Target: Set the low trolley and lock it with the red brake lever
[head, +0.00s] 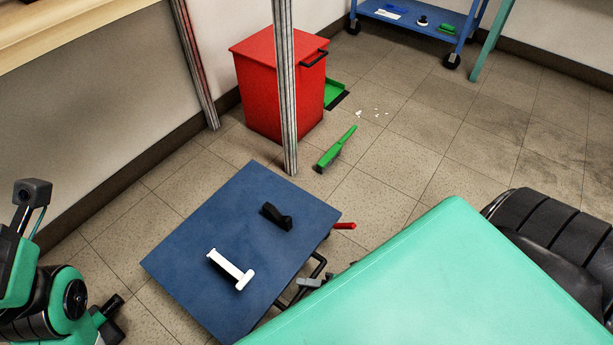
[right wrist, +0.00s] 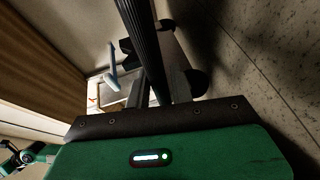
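The low trolley (head: 190,255) is a flat blue platform on the floor, set at an angle in the middle of the head view. The red brake lever (head: 344,226) sticks out sideways beyond its right corner. A black push handle (head: 318,268) shows at its right edge. My right gripper (head: 309,283) is beside this handle, mostly hidden by my green arm. I cannot tell whether its fingers hold the handle. In the right wrist view a dark ribbed bar and dark parts stand before the gripper. My left arm is at the lower left; its fingers are unclear.
A white spool-like part (head: 230,270) and a black block (head: 277,216) lie on the trolley. A red bin (head: 265,92) stands behind an upright metal post (head: 286,110). A green brush (head: 336,150) lies on the floor. A blue shelf cart (head: 410,18) stands at the back. Floor to the right is open.

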